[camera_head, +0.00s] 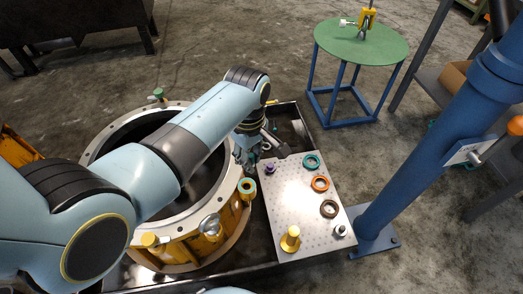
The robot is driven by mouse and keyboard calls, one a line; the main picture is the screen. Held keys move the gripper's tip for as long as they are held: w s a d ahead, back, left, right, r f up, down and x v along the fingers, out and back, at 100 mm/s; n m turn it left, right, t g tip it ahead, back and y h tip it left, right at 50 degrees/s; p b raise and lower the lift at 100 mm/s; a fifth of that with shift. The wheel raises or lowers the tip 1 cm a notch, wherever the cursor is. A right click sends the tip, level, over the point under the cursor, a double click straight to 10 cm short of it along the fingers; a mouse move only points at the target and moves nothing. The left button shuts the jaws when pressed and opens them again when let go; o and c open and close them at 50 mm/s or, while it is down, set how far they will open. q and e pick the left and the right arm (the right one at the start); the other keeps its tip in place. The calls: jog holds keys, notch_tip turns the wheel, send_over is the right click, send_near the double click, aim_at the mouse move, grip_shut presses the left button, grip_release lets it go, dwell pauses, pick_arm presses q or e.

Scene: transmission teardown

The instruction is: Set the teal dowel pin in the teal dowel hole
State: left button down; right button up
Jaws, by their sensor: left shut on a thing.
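My left gripper (248,164) reaches over the right rim of the round housing, just left of the grey perforated plate (290,205). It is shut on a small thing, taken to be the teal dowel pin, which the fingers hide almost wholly. The teal-ringed hole (247,186) sits on a yellow boss at the housing's right edge, just below the fingertips in the picture. I cannot tell whether the pin touches it. The yellow housing (180,236) has a pale flange around a dark opening. My right gripper is out of view.
The plate carries a purple part (270,168), teal (311,161), orange (320,184) and dark (329,208) rings, a yellow part (290,239) and a small metal part (340,230). A blue post (440,140) stands at right. A green round table (361,42) stands behind.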

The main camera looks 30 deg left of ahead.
pick_arm(q)
jog(key=shift+n, duration=0.6)
jog(key=f+b, duration=0.2)
jog(key=s+f+b, duration=0.1)
jog(key=f+b, duration=0.1)
jog(key=a+f+b, duration=0.1)
jog(key=f+b, duration=0.1)
jog(key=b, duration=0.1)
jog(key=shift+s, duration=0.15)
jog(key=shift+f+b, duration=0.25)
jog(key=shift+b, duration=0.1)
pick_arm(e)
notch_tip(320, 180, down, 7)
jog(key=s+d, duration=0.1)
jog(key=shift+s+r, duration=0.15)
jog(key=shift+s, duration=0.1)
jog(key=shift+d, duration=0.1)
pick_arm(q)
jog(key=shift+a+f+b, duration=0.1)
jog(key=shift+f+b, duration=0.5)
jog(key=shift+f, duration=1)
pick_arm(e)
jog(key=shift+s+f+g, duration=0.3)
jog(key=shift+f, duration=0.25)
